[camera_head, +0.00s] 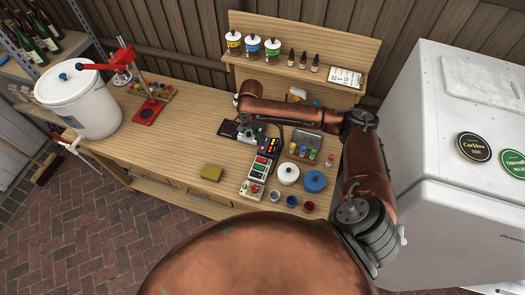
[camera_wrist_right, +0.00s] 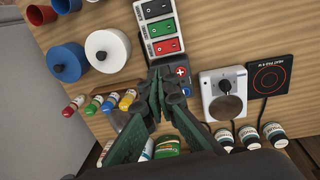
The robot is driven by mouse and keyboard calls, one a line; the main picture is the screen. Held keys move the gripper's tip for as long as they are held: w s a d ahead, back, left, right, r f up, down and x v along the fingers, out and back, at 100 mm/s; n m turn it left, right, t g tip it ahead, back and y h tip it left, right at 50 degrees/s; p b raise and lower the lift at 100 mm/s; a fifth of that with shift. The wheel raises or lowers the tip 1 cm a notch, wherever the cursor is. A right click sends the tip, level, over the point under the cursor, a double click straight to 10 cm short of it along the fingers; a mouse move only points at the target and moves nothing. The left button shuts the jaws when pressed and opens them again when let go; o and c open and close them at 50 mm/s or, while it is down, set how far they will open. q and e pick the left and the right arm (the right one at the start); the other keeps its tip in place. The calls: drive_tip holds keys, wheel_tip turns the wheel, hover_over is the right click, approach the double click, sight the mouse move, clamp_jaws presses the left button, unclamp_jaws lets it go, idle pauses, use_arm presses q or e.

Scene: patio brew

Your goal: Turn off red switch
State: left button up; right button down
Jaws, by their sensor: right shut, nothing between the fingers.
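A switch strip (camera_head: 257,174) lies on the wooden bench in the head view. My left gripper is out of view.
A white lidded pot (camera_head: 288,174) and a blue one (camera_head: 315,181) stand right of the strip. A metal tray (camera_head: 306,142) and small bottles are behind them. A white scale-like device (camera_wrist_right: 227,95) and a black hot plate (camera_wrist_right: 268,75) lie nearby.

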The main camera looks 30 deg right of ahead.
sight(264, 160)
drive_tip(key=f, duration=0.4)
drive_tip(key=s+f+p, duration=0.1)
drive_tip(key=f, duration=0.4)
drive_tip(key=d+f+p, duration=0.1)
drive_tip(key=f, duration=0.3)
drive_tip(key=shift+s+f, duration=0.15)
drive_tip(key=shift+f, duration=0.1)
